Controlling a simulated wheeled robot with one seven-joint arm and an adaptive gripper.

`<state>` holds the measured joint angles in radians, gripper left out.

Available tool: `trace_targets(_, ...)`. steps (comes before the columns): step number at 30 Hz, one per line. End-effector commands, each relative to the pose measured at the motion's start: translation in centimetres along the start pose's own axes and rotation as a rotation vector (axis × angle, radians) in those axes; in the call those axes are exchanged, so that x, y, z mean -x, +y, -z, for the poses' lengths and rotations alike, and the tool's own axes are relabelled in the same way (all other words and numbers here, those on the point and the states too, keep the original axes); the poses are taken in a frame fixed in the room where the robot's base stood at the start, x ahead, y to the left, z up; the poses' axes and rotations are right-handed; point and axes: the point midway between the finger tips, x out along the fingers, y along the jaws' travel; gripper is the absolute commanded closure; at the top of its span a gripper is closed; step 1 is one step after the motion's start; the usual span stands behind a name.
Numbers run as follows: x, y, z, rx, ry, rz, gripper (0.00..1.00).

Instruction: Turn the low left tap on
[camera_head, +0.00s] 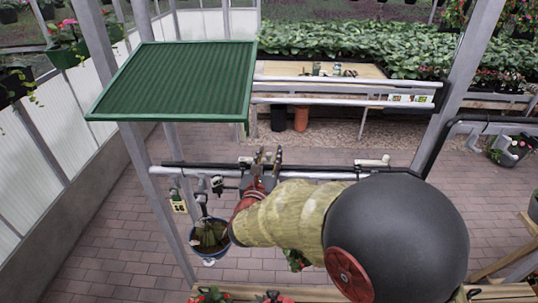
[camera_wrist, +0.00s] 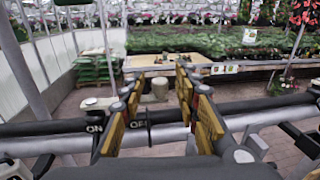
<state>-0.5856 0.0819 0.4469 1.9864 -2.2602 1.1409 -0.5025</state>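A dark pipe and a light pipe (camera_head: 320,173) run level across the frame. Tap fittings (camera_head: 201,184) hang at its left end, and a pale tap handle (camera_head: 372,161) sits on the right part. My gripper (camera_head: 267,154) is at the pipe, right of the left fittings, fingers pointing up and away. In the wrist view my gripper (camera_wrist: 159,76) is open, with a gap between its yellow-padded fingers. The pipe (camera_wrist: 50,127), carrying ON labels, passes behind the fingers. A pale tap handle (camera_wrist: 98,103) stands left of the left finger. I cannot tell whether the fingers touch a tap.
A green ribbed panel (camera_head: 175,80) hangs above left. A blue-rimmed pot (camera_head: 209,236) hangs below the left fittings. Metal posts (camera_head: 465,80) stand at both sides. A wooden table (camera_head: 320,70) and plant beds lie behind. Brick floor (camera_head: 110,220) is clear at left.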

Motion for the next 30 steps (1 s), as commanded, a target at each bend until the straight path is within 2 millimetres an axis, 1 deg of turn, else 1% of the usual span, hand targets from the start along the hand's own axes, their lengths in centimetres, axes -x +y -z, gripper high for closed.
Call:
trace_targets(7,-0.05,0.01,0.06,0.0,0.001,0.0,0.69)
trace_targets(23,-0.03,0.0,0.07,0.0,0.001,0.0,0.99)
trace_targets(30,-0.03,0.0,0.07,0.0,0.001,0.0,1.0)
